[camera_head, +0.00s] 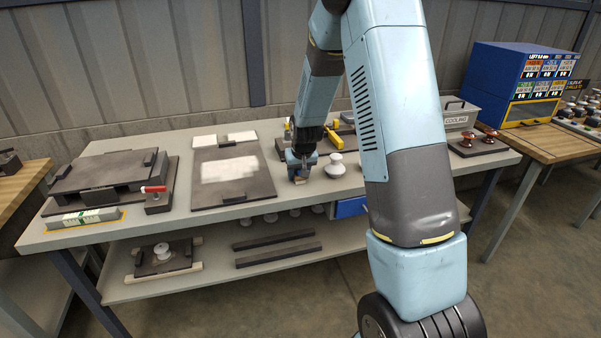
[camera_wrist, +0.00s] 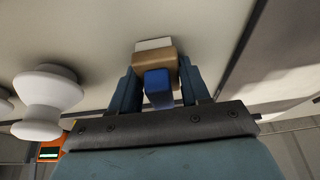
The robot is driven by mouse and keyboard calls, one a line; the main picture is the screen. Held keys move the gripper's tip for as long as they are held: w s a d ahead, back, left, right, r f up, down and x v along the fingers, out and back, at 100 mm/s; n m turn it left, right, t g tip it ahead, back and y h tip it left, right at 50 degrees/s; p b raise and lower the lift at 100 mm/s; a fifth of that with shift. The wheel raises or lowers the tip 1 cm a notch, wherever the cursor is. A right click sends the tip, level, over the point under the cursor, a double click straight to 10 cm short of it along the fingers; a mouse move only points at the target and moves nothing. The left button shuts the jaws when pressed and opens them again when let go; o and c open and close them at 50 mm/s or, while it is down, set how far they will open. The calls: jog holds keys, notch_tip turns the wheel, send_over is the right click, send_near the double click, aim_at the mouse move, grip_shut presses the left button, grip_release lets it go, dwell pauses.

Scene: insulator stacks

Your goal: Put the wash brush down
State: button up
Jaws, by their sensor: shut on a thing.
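My gripper (camera_head: 301,168) is low over the grey bench, between the dark board and a white insulator. It is shut on the wash brush (camera_head: 300,180), which shows only as a small tan patch below the fingers. In the wrist view my gripper (camera_wrist: 155,88) has its two fingers on either side of the wash brush (camera_wrist: 155,62). The brush has a blue handle part, a tan block and a white end that faces the bench top. I cannot tell whether the white end touches the bench.
A white insulator (camera_head: 336,166) stands just right of my gripper; it also shows in the wrist view (camera_wrist: 46,100). A dark board (camera_head: 232,186) with whitish patches lies to the left. A grey COOLING bin (camera_head: 460,113) stands farther right. Bare bench (camera_head: 290,203) shows in front.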

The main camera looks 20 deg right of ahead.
jog(key=shift+f, duration=0.1)
jog(key=o, duration=1.1)
jog(key=s+r, duration=1)
jog(key=r, duration=0.2)
jog(key=s+r, duration=0.9)
jog(key=r, duration=0.4)
jog(key=shift+t, duration=0.6)
jog(key=s+r, duration=0.1)
jog(key=s, duration=0.5)
jog(key=s+r, duration=0.1)
jog(key=s, duration=0.5)
jog(key=s+r, duration=0.2)
jog(key=s, duration=0.4)
jog(key=shift+s+d+r, duration=0.1)
jog(key=shift+s+d, duration=0.1)
jog(key=shift+d, duration=0.1)
